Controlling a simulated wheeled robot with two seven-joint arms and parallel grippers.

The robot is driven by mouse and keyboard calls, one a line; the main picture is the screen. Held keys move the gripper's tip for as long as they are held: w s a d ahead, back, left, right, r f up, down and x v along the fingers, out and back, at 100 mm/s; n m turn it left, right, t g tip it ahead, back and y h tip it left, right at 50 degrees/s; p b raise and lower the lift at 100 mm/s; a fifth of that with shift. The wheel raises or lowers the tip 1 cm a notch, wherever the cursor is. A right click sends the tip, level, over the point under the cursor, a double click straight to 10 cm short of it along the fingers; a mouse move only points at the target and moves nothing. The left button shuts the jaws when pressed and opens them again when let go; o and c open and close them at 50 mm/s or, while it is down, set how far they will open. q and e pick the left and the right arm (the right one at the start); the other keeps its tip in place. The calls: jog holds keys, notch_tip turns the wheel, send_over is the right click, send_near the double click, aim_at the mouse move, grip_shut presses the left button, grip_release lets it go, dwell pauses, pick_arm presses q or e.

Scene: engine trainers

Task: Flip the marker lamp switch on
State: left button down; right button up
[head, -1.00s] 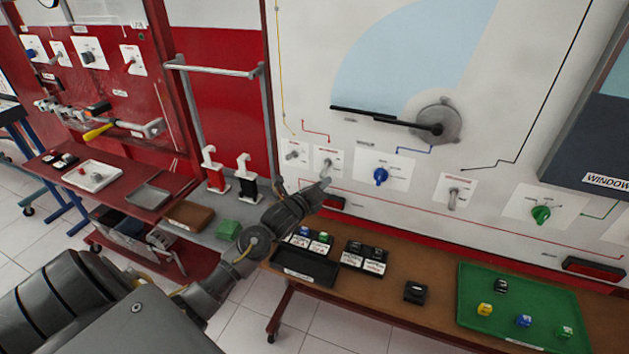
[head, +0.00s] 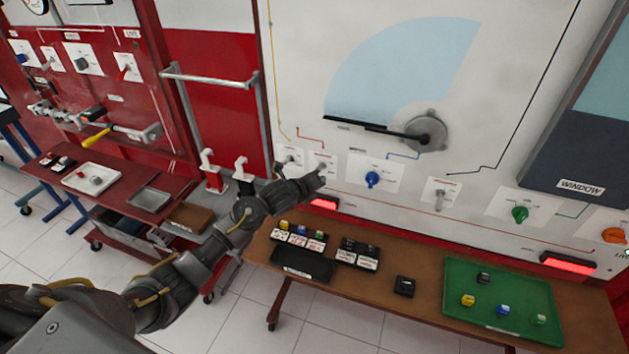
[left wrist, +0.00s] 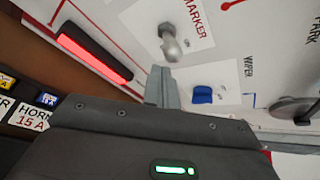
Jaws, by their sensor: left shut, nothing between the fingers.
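The marker lamp switch (left wrist: 173,45) is a metal toggle on a white plate labelled MARKER. Its lever leans towards my fingertips in the left wrist view; an ON label is beside it. In the head view, its plate (head: 322,158) is partly behind my left gripper (head: 318,177). The left gripper (left wrist: 161,84) is shut and empty, with its tips close to the lever; I cannot tell whether they touch. A marker lamp (left wrist: 92,57) glows red under the panel; it also shows in the head view (head: 325,203). A second lamp (head: 568,264) glows red at right. My right gripper is not in view.
The blue wiper knob (head: 372,180) is just right of the marker switch. Another toggle (head: 440,198) and a green knob (head: 520,213) are farther right. Below stands a brown table (head: 372,290) with several fuses and a green tray (head: 465,325).

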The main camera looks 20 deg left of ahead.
pick_arm(q)
jog(key=shift+a+r+p, duration=0.15)
jog(key=shift+r+p, duration=0.3)
jog(key=shift+r, duration=0.25)
jog(key=d+b+v, duration=0.2)
jog(key=b+v, duration=0.1)
jog(key=v, duration=0.6)
jog(key=shift+s+d+r, duration=0.25)
jog(key=shift+s+d, duration=0.05)
jog(key=shift+d, duration=0.1)
